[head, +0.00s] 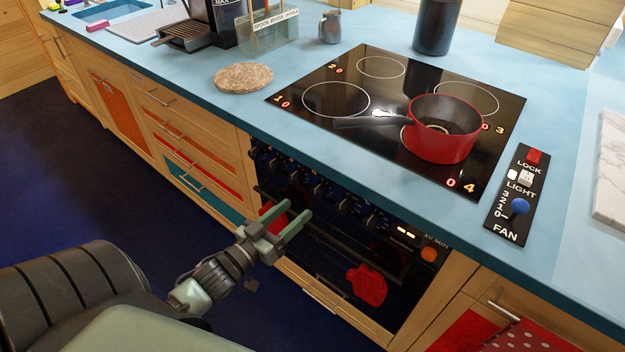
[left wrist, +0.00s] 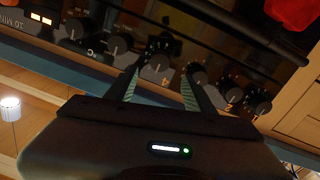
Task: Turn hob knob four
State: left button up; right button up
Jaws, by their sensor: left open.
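A row of dark knobs runs along the black oven front below the hob (head: 330,82). In the left wrist view, which is upside down, hob knob four (left wrist: 157,67) has a pale mark like a 4 beside it. My left gripper (head: 297,208) is open and empty in front of the oven. In the left wrist view its two fingers (left wrist: 158,90) point at this knob, one on each side of its line. I cannot tell whether they touch it. In the head view the knob's row is dark and knob four (head: 323,190) is hard to make out. My right gripper is not in view.
A red saucepan (head: 441,139) stands on the hob, its handle pointing left. A dark oven rail and a red mitt-like cloth (head: 367,286) lie below the knobs. A fan panel (head: 514,200) is at the right. The blue floor (head: 110,190) left of the cabinets is clear.

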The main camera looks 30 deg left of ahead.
aim_at(315, 193)
pick_arm(q)
jog(key=w, duration=0.5)
jog(key=w+d, duration=0.1)
jog(key=w, duration=0.1)
jog(key=shift+w, duration=0.35)
grip_shut()
